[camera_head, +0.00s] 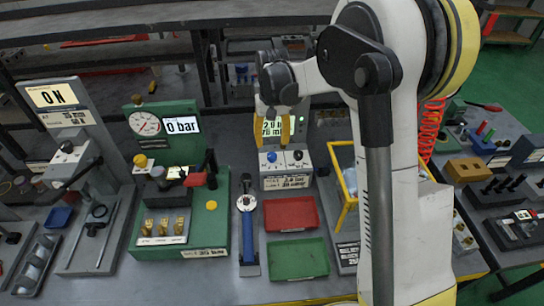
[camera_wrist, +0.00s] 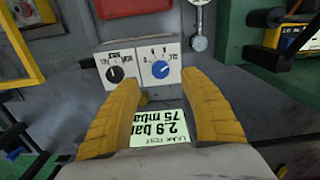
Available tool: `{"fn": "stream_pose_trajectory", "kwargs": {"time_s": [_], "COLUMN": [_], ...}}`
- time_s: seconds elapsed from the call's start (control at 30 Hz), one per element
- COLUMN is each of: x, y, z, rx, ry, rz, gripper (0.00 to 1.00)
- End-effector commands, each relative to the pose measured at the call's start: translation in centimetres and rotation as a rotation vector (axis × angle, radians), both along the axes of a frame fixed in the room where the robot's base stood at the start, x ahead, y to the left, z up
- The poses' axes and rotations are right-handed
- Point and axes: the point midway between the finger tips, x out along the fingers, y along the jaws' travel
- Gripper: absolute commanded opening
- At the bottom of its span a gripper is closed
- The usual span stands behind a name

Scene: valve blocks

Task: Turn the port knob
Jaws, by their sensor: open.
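A white control box (camera_head: 287,170) stands on the bench under a green-lit display, with a blue knob (camera_head: 271,157) and a black knob (camera_head: 297,155) on its top face. In the wrist view the box appears upside down, with the blue knob (camera_wrist: 160,69) at right and the black knob (camera_wrist: 115,74) at left. The print by the knobs is too small to tell which is the port knob. My gripper (camera_head: 277,132) is above and behind the box. Its yellow fingers (camera_wrist: 160,82) are open and empty, with the blue knob between and just beyond the tips in the wrist view.
The display (camera_wrist: 165,128) reads 2.9 bar, 75 mbar. A red tray (camera_head: 291,214) and a green tray (camera_head: 298,260) lie in front of the box. A green gauge stand (camera_head: 180,235) is at left. A yellow-framed bin (camera_head: 345,185) stands close at right.

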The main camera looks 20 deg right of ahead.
Motion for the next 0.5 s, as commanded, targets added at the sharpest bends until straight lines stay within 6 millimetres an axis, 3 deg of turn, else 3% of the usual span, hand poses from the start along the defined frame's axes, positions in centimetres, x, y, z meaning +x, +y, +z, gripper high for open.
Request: {"fn": "stream_pose_trajectory", "kwargs": {"time_s": [0.03,0.2,0.5], "x": [0.0,0.0,0.0], "y": [0.0,0.0,0.0], "z": [-1.5,-4.6,-6.8], "rx": [0.000,0.000,0.000], "ry": [0.000,-0.001,-0.001], "rz": [0.000,0.000,0.000], "gripper": [0.52,0.52,0.52]}}
